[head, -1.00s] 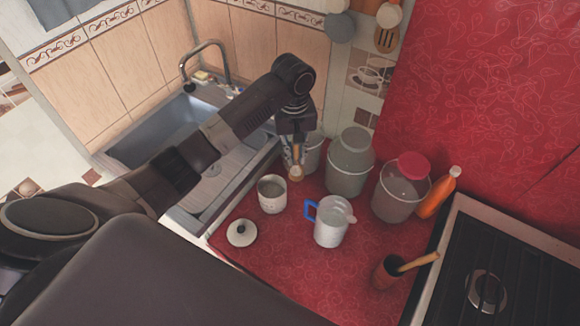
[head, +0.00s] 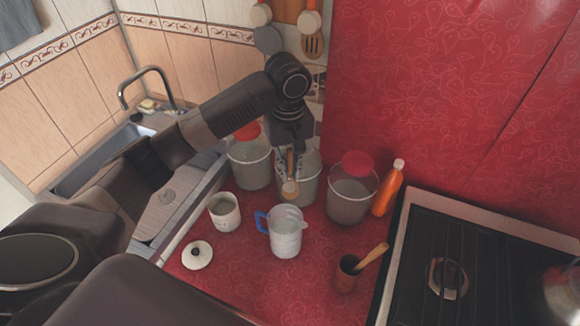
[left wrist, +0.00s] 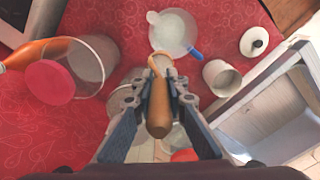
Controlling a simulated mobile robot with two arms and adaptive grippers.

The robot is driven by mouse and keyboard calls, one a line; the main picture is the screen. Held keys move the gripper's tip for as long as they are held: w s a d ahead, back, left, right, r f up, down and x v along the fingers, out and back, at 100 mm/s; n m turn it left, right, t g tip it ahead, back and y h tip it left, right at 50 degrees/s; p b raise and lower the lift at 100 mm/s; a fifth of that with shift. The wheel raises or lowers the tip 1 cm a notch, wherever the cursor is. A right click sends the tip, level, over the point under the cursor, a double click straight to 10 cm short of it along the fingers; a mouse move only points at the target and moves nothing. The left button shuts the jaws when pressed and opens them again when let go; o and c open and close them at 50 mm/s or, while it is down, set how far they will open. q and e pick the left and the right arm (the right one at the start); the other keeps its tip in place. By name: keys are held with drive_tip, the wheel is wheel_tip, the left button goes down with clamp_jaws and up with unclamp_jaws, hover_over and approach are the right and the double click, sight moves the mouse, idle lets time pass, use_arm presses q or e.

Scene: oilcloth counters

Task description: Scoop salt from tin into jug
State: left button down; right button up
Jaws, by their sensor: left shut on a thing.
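My left gripper (head: 289,165) is shut on the wooden handle of a scoop (head: 290,188). In the head view the scoop hangs just behind the jug's rim. In the left wrist view the handle (left wrist: 159,105) lies between the fingers (left wrist: 157,90), and its far end points at the jug (left wrist: 174,32). The clear jug (head: 286,240), with blue handle and spout, stands upright on the counter. The white tin (head: 224,215) stands open to its left, greyish inside. Its lid (head: 198,258) lies in front. I cannot tell whether the scoop holds salt. My right gripper is not in view.
Large containers (head: 250,172) stand behind the gripper; another with a red lid (head: 352,200) stands right, beside an orange bottle (head: 388,190). A brown cup (head: 345,275) holding a wooden-handled tool is at the front right. A stove (head: 470,260) is at right, a sink (head: 95,165) at left.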

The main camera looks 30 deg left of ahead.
sight(286, 193)
use_arm(q)
drive_tip(key=shift+s+d+f, duration=0.15)
drive_tip(key=shift+s+f, duration=0.35)
drive_tip(key=shift+s, duration=0.1)
drive_tip(key=shift+t, duration=0.9)
drive_tip(key=shift+s+d+f, duration=0.15)
drive_tip(key=shift+s+f, duration=0.55)
drive_tip(key=shift+f, duration=0.15)
drive_tip(key=shift+s+d+f, duration=0.1)
drive_tip(key=shift+s+f, duration=0.55)
drive_tip(key=shift+f, duration=0.15)
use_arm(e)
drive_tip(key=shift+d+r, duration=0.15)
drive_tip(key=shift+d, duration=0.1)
use_arm(q)
drive_tip(key=shift+s+y, duration=0.1)
drive_tip(key=shift+y, duration=0.2)
drive_tip(key=shift+s+t, duration=0.3)
drive_tip(key=shift+t, duration=0.2)
drive_tip(key=shift+s+d+t+y+b, duration=0.1)
drive_tip(key=shift+s+t+y+b, duration=0.1)
drive_tip(key=shift+s+t, duration=0.3)
drive_tip(key=shift+s+d+t+y+b, duration=0.1)
drive_tip(key=shift+s+t+b, duration=0.1)
drive_tip(key=shift+t, duration=0.5)
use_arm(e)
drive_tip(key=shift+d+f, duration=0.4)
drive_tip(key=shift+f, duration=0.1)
